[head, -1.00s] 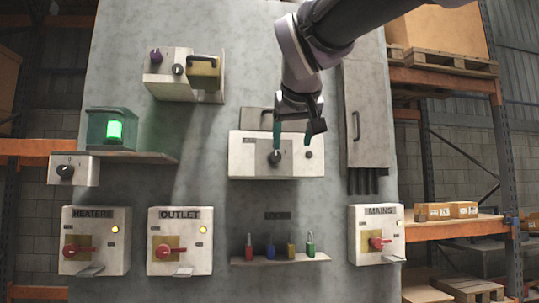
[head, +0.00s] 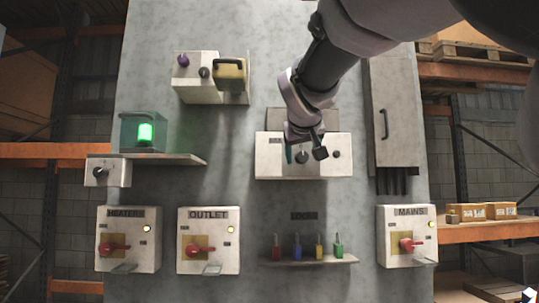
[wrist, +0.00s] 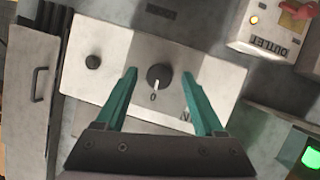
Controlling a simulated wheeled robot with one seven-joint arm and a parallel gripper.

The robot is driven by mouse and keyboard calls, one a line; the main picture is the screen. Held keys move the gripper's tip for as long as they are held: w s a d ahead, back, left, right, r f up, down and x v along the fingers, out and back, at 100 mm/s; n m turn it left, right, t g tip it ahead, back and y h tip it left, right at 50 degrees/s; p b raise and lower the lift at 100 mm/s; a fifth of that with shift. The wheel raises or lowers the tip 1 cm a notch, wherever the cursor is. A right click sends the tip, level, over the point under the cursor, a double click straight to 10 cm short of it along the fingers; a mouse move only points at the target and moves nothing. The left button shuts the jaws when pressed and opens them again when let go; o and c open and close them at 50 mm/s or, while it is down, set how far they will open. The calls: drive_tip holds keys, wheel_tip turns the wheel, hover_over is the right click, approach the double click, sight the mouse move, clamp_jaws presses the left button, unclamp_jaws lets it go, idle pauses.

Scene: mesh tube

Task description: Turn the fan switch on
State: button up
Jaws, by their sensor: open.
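The fan switch is a dark round knob (head: 301,157) on a pale box (head: 268,168) in the middle of the grey panel. In the wrist view the knob (wrist: 159,76) appears upside down, its white pointer aimed at a 0 mark. The box's label is partly hidden; only an N is readable. My gripper (head: 304,152) is open and empty in front of the box. In the wrist view its green fingers (wrist: 158,84) lie on either side of the knob, with gaps. I cannot tell whether the fingertips reach its depth.
A small dark button (wrist: 93,62) sits on the same box. HEATERS (head: 128,240), OUTLET (head: 208,240) and MAINS (head: 407,236) boxes with red handles are below. A shelf with several padlocks (head: 308,262) lies under the fan box. A tall cabinet (head: 394,110) stands to the right.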

clamp_jaws()
idle(0.3)
drive_tip(key=m+y, duration=0.1)
drive_tip(key=m, duration=0.1)
drive_tip(key=m+y, duration=0.1)
drive_tip(key=shift+d+m+y, duration=0.2)
drive_tip(key=shift+m+y, duration=0.2)
drive_tip(key=m+y, duration=0.1)
drive_tip(key=m, duration=0.1)
drive_tip(key=m+y, duration=0.2)
drive_tip(key=shift+d+f, duration=0.1)
drive_tip(key=shift+d, duration=0.1)
idle(0.5)
